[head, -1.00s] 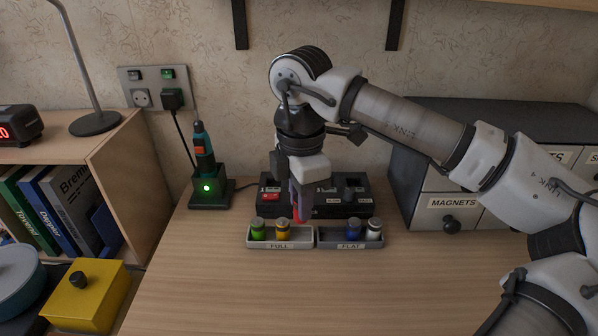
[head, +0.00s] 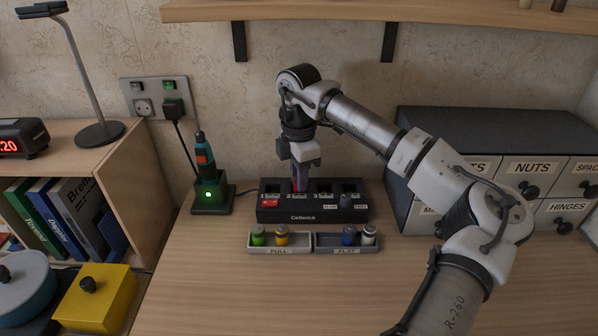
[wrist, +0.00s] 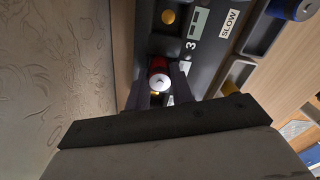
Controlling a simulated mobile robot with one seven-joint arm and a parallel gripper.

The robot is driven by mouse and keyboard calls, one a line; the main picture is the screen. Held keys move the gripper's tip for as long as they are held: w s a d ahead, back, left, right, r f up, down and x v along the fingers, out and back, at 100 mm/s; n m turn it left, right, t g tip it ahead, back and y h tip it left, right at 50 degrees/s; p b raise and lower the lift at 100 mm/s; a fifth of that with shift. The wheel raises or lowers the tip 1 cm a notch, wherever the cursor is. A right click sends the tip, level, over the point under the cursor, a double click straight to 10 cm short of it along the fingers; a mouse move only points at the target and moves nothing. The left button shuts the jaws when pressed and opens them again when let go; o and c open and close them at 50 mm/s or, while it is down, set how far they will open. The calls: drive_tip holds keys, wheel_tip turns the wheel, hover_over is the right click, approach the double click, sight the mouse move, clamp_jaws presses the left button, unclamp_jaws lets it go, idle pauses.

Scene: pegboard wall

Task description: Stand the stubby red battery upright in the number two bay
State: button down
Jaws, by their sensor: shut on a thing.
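The stubby red battery (wrist: 158,72), with a pale end facing the camera, is between my gripper's fingers in the wrist view. My gripper (wrist: 160,90) is shut on it. In the head view my gripper (head: 300,182) points down at the second bay from the left of the black charger (head: 290,216), and a sliver of the red battery (head: 295,186) shows. The wrist view shows the battery over a bay beside the one marked 3, with a bit of yellow contact at its edge. Its lower end is hidden, so I cannot tell whether it touches the bay floor.
The FULL tray (head: 292,250) holds a green and a yellow battery. The FLAT tray (head: 328,249) holds a blue and a white one. A screwdriver in its stand (head: 211,196) is left, drawers (head: 490,165) right, a shelf (head: 400,14) above. The front desk is clear.

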drive_tip(key=shift+s+f+b, duration=0.15)
drive_tip(key=shift+f+b, duration=0.45)
drive_tip(key=shift+b, duration=0.05)
drive_tip(key=c, duration=1.4)
unclamp_jaws()
drive_tip(key=shift+f, duration=0.1)
drive_tip(key=shift+o, duration=0.8)
drive_tip(key=shift+s+f, duration=0.1)
drive_tip(key=r, duration=0.9)
drive_tip(key=shift+w+r, duration=0.1)
drive_tip(key=shift+w, duration=0.15)
